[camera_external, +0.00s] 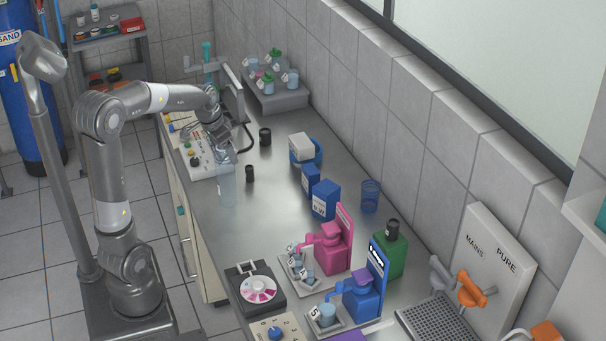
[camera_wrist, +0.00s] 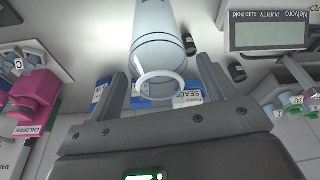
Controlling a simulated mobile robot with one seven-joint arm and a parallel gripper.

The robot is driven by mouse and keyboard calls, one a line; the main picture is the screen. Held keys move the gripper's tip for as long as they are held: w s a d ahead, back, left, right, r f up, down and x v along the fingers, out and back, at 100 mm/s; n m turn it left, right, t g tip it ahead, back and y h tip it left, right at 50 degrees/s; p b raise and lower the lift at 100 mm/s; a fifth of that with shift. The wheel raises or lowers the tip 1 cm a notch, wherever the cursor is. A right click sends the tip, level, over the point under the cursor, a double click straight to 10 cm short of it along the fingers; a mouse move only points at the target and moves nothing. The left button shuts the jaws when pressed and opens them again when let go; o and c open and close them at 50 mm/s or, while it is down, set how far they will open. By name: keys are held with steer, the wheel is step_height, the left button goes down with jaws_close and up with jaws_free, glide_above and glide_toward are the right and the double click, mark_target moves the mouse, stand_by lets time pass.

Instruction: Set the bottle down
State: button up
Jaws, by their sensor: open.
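The bottle is a clear, pale blue cylinder with an open rim. In the external view the bottle (camera_external: 227,187) stands upright on the steel bench near its left edge. My gripper (camera_external: 222,155) is right above it, pointing down. In the wrist view the bottle (camera_wrist: 160,40) has its rim toward my gripper (camera_wrist: 163,67). The two fingers are apart, one on each side of the rim, with visible gaps. The open jaws do not grip the bottle.
A white instrument panel (camera_external: 200,160) lies left of the bottle. Blue boxes (camera_external: 324,199), a pink dispenser (camera_external: 332,251) and a blue dispenser (camera_external: 362,296) stand farther along. Bare bench (camera_external: 262,225) lies in front.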

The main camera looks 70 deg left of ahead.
steer(key=a+v, duration=0.1)
steer(key=v, duration=1.1)
steer(key=s+d+f, duration=0.2)
steer(key=s+d, duration=0.1)
steer(key=d, duration=0.5)
steer(key=s+d+f+m+t, duration=0.1)
steer(key=s+d+f, duration=0.1)
steer(key=d, duration=0.7)
steer(key=s+d+f+m+t, duration=0.1)
steer(key=s+d+f, duration=0.1)
steer(key=s+d, duration=0.3)
steer(key=d, duration=0.4)
steer(key=shift+d+f+h, duration=0.15)
steer(key=shift+d+h, duration=0.1)
steer(key=shift+h, duration=0.05)
